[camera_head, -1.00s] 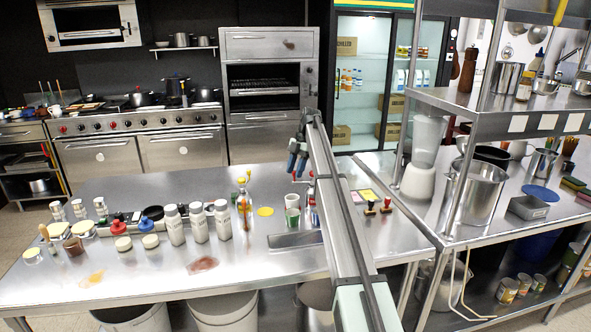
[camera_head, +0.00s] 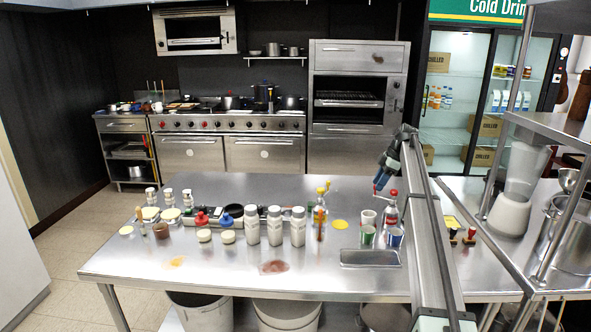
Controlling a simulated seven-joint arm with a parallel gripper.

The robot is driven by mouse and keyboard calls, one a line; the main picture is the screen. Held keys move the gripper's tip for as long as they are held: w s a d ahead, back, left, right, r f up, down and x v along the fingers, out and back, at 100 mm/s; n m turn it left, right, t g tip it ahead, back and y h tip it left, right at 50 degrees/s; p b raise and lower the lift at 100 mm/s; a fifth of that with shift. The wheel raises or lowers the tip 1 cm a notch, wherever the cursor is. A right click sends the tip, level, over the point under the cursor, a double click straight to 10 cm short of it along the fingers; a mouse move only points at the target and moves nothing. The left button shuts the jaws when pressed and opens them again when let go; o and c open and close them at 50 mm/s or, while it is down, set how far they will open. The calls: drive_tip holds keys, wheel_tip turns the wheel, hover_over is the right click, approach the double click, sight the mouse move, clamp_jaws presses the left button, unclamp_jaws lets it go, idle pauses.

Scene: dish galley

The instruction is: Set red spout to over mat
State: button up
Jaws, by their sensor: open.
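A bottle with a red top (camera_head: 391,213) stands at the right of the steel table. A thin red spout (camera_head: 376,190) reaches left from its top, apparently behind the cups. A flat grey rectangle (camera_head: 370,259), which looks like the mat, lies on the table in front of the cups and bottle. My gripper (camera_head: 381,184) is open, with its dark blue fingers pointing down close to the red spout. I cannot tell whether they touch it. My arm comes from the lower right and passes close beside the bottle in the picture.
Cups (camera_head: 367,238) stand between the mat and the bottle. A yellow disc (camera_head: 340,224) and a yellow-topped bottle (camera_head: 320,215) are to the left, then several white bottles (camera_head: 275,226). Two small stamps (camera_head: 470,236) and a steel rack are at the right. The table's front left is mostly clear.

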drive_tip(key=d+r+m+t, duration=0.1)
drive_tip(key=d+r+m, duration=0.15)
drive_tip(key=r, duration=0.35)
drive_tip(key=d+r+m+t, duration=0.1)
drive_tip(key=d+r+m, duration=0.1)
drive_tip(key=d+r, duration=0.3)
drive_tip(key=w+a+f+n+t+h, duration=0.1)
drive_tip(key=w+a+f+n+t, duration=0.1)
drive_tip(key=a, duration=1.1)
drive_tip(key=w+a+f+n+t+h, duration=0.1)
drive_tip(key=a+f, duration=0.3)
drive_tip(key=a, duration=1)
drive_tip(key=w+a+f+n+t+h, duration=0.1)
drive_tip(key=w+a+f+n+t, duration=0.1)
drive_tip(key=a, duration=1.1)
drive_tip(key=shift+w+a+f+n+t, duration=0.2)
drive_tip(key=shift+w+f+n+t, duration=0.2)
drive_tip(key=shift+w+f+n, duration=0.45)
drive_tip(key=shift+w+r+m, duration=0.1)
drive_tip(key=shift+w+m, duration=0.1)
drive_tip(key=shift+m, duration=0.1)
